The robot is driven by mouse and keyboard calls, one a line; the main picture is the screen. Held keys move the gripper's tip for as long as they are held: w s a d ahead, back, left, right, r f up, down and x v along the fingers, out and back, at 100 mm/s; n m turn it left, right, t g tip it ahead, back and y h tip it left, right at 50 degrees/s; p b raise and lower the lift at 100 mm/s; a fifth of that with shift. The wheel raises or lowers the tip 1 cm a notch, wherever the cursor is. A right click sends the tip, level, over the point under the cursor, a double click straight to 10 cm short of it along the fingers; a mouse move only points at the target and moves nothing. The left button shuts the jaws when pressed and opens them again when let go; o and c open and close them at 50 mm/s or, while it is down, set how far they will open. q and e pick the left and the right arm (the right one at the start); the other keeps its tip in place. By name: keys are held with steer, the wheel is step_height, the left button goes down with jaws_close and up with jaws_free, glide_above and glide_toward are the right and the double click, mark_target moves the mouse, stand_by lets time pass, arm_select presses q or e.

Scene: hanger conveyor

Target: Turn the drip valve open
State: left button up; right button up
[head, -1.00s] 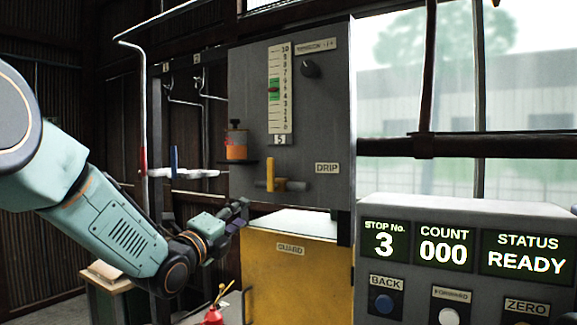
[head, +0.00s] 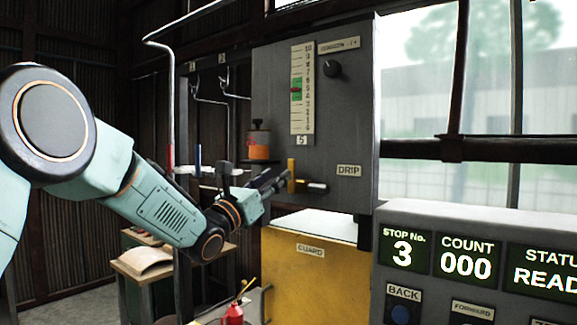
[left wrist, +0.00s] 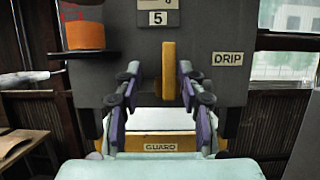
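The drip valve has an upright yellow lever (head: 291,172) on the front of the grey panel, left of and below the DRIP label (head: 348,170). My left gripper (head: 281,182) is at the lever in the head view. In the left wrist view, the open fingers (left wrist: 160,78) stand on either side of the yellow lever (left wrist: 168,72), which is nearer the right finger. A gap shows on the left; I cannot tell whether the right finger touches it. My right gripper is not in view.
The grey panel (head: 353,100) carries a scale and a knob (head: 332,68). A yellow guard box (head: 300,275) is below. An orange pot (head: 259,147) sits left of the lever. The control console (head: 470,225) is at the right; a red oil can (head: 234,314) is low down.

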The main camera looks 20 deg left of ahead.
mark_target(290, 169)
arm_select(q)
steer(key=w+d+r+p, duration=0.1)
steer(key=w, duration=0.1)
steer(key=w+d+r, duration=0.1)
steer(key=w+d, duration=0.1)
steer(key=shift+d+r+p, duration=0.15)
steer(key=shift+d+p, duration=0.1)
steer(key=shift+p, duration=0.1)
steer(key=shift+w, duration=0.25)
steer(key=shift+w+a, duration=0.15)
steer(key=shift+a, duration=0.5)
steer(key=shift+d, duration=0.4)
steer(key=shift+c, duration=0.4)
steer(key=shift+d, duration=0.3)
steer(key=c, duration=0.3)
steer(key=shift+w+a, duration=0.1)
steer(key=shift+a, duration=0.4)
steer(key=c, duration=0.4)
steer(key=shift+d, duration=0.3)
jaws_close()
steer(key=shift+a, duration=0.1)
